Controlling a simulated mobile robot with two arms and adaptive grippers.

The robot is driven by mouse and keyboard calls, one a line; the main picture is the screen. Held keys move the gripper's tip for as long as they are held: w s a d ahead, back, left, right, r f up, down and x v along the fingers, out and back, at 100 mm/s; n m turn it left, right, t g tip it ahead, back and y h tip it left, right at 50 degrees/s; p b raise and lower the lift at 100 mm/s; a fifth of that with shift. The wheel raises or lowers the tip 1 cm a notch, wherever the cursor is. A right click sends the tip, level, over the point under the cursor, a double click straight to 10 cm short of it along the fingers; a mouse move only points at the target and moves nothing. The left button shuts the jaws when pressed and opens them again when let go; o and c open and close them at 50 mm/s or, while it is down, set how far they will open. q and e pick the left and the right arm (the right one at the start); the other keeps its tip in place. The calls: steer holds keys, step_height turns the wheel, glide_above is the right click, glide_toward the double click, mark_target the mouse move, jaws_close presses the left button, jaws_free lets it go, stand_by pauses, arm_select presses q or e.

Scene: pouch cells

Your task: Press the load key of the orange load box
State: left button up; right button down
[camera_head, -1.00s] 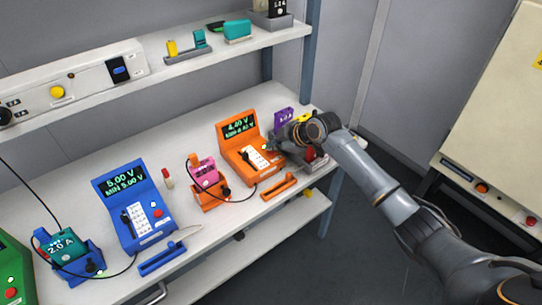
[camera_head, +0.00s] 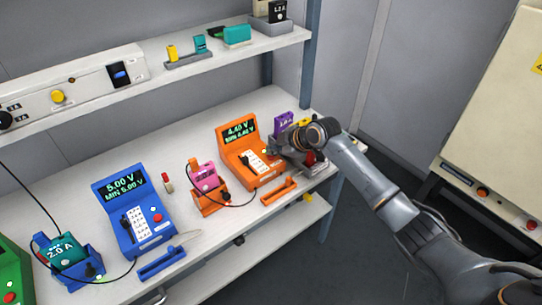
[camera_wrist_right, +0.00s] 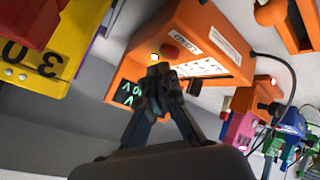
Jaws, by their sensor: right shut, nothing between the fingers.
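The orange load box (camera_head: 225,140) stands on the bench with a lit green display (camera_head: 240,132) reading about 4.4 V. My right gripper (camera_head: 270,147) is at the right side of its sloped key panel in the head view. In the right wrist view the shut, empty fingertips (camera_wrist_right: 158,72) are close to the orange load box (camera_wrist_right: 205,25). A round red key (camera_wrist_right: 170,51) and a small lit white lamp (camera_wrist_right: 155,57) show just beyond the tips. I cannot tell whether the tips touch the box. My left gripper is out of view.
An orange holder with a pink cell (camera_head: 204,177) stands left of the box, joined by a black cable. An orange tray (camera_head: 279,191) lies in front. A blue load box (camera_head: 125,195) stands further left.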

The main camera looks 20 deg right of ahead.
mark_target(273, 158)
steer(key=shift+f, duration=0.1)
stand_by(0.3)
steer(key=shift+f, duration=0.35)
steer(key=shift+f+b, duration=0.1)
steer(key=shift+b, duration=0.2)
steer(key=shift+r+p, duration=0.55)
steer(key=shift+r, duration=0.1)
step_height(273, 158, up, 6)
steer(key=p, duration=0.5)
steer(key=shift+f, duration=0.2)
stand_by(0.4)
